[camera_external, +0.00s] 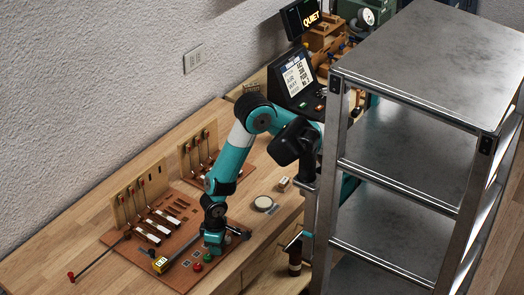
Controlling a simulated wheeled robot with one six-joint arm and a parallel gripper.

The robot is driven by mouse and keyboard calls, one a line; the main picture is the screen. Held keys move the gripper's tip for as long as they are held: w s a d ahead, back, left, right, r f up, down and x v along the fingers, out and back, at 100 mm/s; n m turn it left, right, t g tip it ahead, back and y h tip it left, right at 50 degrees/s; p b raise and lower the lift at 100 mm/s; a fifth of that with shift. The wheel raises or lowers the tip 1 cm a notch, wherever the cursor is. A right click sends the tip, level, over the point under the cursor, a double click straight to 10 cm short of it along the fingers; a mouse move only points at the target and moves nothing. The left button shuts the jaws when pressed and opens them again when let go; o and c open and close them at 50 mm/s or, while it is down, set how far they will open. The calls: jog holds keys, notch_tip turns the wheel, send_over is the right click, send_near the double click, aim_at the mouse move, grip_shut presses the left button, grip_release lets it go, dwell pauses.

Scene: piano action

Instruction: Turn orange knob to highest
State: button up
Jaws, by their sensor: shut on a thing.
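My gripper (213,247) points down at the right part of a reddish-brown board (187,280) on the wooden bench. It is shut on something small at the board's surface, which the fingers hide. I cannot make out an orange knob; the gripper covers that part of the board. A red button (208,258) and a green button (197,267) sit just in front of the gripper.
Upright wooden action parts (143,205) stand on the board's left, with a red-tipped rod (72,276) at front left. A round dish (263,203) lies right of the arm. A metal shelf (400,190) stands close on the right. A screen (298,77) is behind.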

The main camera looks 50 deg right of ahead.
jog(key=shift+r+m, duration=0.1)
jog(key=shift+m, duration=1.6)
jog(key=o, duration=0.6)
jog(key=shift+o, duration=0.2)
notch_tip(320, 180, up, 17)
jog(key=b, duration=0.1)
jog(key=shift+r, duration=0.2)
